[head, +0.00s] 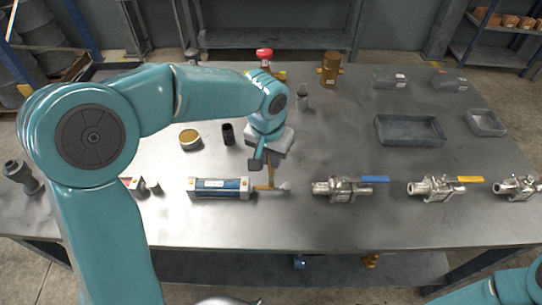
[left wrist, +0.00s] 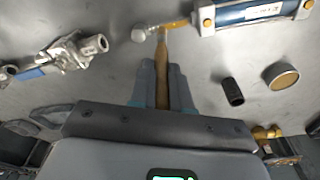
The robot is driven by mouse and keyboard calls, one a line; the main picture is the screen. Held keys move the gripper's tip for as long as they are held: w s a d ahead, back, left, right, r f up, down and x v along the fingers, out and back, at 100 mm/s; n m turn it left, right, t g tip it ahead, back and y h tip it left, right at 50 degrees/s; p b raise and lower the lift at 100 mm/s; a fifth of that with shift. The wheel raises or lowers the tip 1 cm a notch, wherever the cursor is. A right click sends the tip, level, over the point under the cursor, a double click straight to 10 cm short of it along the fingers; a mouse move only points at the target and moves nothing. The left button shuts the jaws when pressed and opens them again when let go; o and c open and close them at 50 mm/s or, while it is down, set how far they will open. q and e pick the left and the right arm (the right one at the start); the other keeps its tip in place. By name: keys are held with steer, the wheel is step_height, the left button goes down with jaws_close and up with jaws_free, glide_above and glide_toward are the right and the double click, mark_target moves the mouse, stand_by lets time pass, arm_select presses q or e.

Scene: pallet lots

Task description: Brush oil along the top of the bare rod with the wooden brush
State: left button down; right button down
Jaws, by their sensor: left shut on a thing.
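My left gripper (head: 262,163) is shut on the wooden brush (head: 271,174), which points down and away from it. In the left wrist view my left gripper (left wrist: 158,80) grips the handle of the brush (left wrist: 162,65). The brush tip is at the rod (left wrist: 177,24) of the blue cylinder (left wrist: 250,12); I cannot tell whether it touches. The rod looks amber near the cylinder and ends in a pale round end (left wrist: 139,34). In the head view the blue cylinder (head: 220,187) lies on the table, its rod (head: 264,188) pointing right. My right gripper is out of view.
A round tin with a yellowish top (head: 190,139) and a black cylinder (head: 228,134) stand behind the blue cylinder. Valves with a blue handle (head: 345,188) and a yellow handle (head: 437,188) lie to the right. A grey tray (head: 410,142) is farther back. The table's middle is clear.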

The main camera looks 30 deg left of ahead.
arm_select(q)
steer(key=shift+r+p, duration=1.95)
steer(key=shift+r, duration=1)
steer(key=shift+f, duration=0.1)
steer(key=shift+s, duration=0.1)
